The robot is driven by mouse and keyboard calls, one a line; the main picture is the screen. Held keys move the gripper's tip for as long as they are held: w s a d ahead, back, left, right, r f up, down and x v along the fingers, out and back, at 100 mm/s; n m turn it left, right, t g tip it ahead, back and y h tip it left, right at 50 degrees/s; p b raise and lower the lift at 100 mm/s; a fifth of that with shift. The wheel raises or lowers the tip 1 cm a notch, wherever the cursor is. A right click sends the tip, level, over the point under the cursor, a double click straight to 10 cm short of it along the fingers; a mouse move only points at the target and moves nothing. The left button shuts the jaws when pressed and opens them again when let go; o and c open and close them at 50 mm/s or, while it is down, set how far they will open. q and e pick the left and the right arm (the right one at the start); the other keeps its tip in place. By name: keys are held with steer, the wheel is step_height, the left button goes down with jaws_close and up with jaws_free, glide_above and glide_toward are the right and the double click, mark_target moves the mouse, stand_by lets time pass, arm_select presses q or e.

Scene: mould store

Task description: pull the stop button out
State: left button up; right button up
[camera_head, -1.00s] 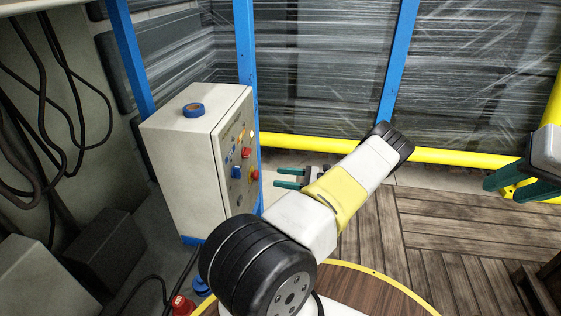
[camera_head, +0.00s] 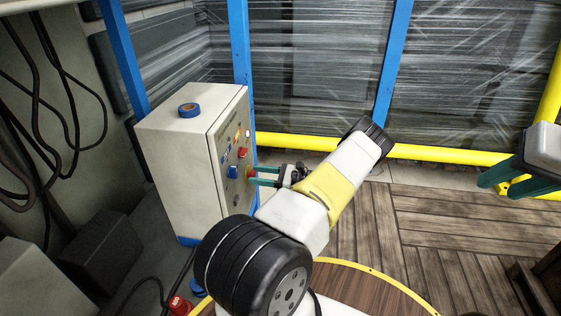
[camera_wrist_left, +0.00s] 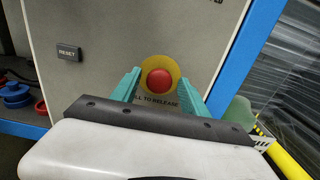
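The red stop button (camera_wrist_left: 159,79) sits on a yellow disc (camera_wrist_left: 175,67) on the panel of the control cabinet (camera_head: 180,155); the label under it is partly hidden and ends in "LL TO RELEASE". In the head view the stop button (camera_head: 251,173) is at the lower right of the panel. My left gripper (camera_head: 255,177) is at the panel, its green fingers reaching to the button. In the left wrist view my left gripper (camera_wrist_left: 161,76) is open, with one finger on each side of the button and visible gaps. My right gripper (camera_head: 492,183) is open and empty at the right edge, away from the cabinet.
Other buttons and a red knob (camera_head: 243,152) are close by on the panel. A RESET label (camera_wrist_left: 69,53) is to the left in the wrist view. A roll of blue tape (camera_head: 190,110) lies on the cabinet. A yellow rail (camera_head: 300,142) runs behind my left arm.

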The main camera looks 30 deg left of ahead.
arm_select(q)
jaws_close()
stand_by(1.2)
